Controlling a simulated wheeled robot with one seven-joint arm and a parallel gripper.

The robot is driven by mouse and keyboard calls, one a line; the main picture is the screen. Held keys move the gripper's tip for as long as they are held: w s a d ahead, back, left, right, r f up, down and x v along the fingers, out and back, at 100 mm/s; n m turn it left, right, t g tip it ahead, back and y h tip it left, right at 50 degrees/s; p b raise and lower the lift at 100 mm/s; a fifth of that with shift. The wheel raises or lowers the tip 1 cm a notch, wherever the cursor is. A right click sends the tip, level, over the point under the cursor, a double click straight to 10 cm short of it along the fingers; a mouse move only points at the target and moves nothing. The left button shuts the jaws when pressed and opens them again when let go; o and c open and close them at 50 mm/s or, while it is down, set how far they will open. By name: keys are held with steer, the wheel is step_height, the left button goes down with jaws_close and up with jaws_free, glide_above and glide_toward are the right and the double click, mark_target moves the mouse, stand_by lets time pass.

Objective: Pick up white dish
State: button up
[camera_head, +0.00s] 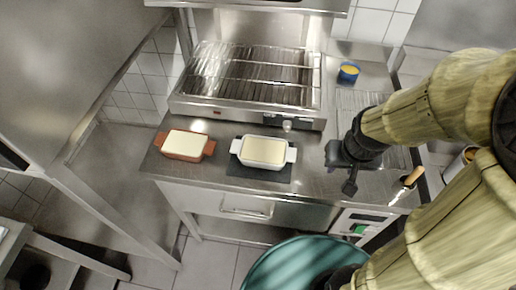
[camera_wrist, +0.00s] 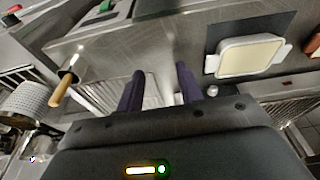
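The white dish (camera_head: 263,151) is a rectangular baking dish with side handles and a cream-coloured filling. It stands on a dark mat (camera_head: 258,173) on the steel counter in front of the grill. In the wrist view the white dish (camera_wrist: 245,56) is at the upper right, to the right of the fingers. My gripper (camera_wrist: 158,80) is open, with its two dark fingers apart and only counter showing between them. In the head view my gripper (camera_head: 344,172) is over the counter to the right of the dish, apart from it.
A similar terracotta dish (camera_head: 185,145) stands left of the white dish. The grill (camera_head: 250,80) is behind both. A blue tin (camera_head: 348,72) stands at the back right. A wooden-handled utensil (camera_head: 407,185) lies at the right. A teal round thing (camera_head: 300,265) is below the front edge.

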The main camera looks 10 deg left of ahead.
steer(key=shift+s, duration=0.15)
steer(key=o, duration=0.7)
steer(key=shift+d+f+m, duration=0.1)
steer(key=shift+f+m, duration=0.05)
steer(key=shift+m, duration=0.15)
steer(key=o, duration=0.7)
steer(key=shift+w+f+m+g+y+b, duration=0.25)
steer(key=shift+f+m+g+y+b, duration=0.15)
steer(key=shift+f+m+g, duration=0.65)
steer(key=w+f+m+y+b, duration=0.2)
steer(key=w+f+m+y, duration=0.1)
steer(key=w+m+y, duration=0.8)
steer(key=m+y, duration=0.1)
steer(key=m, duration=0.4)
steer(key=shift+w+a+f+y+b, duration=0.2)
steer(key=shift+w+a+y+b, duration=0.1)
steer(key=shift+y+b, duration=0.1)
steer(key=shift+a+t, duration=0.1)
steer(key=shift+t, duration=0.15)
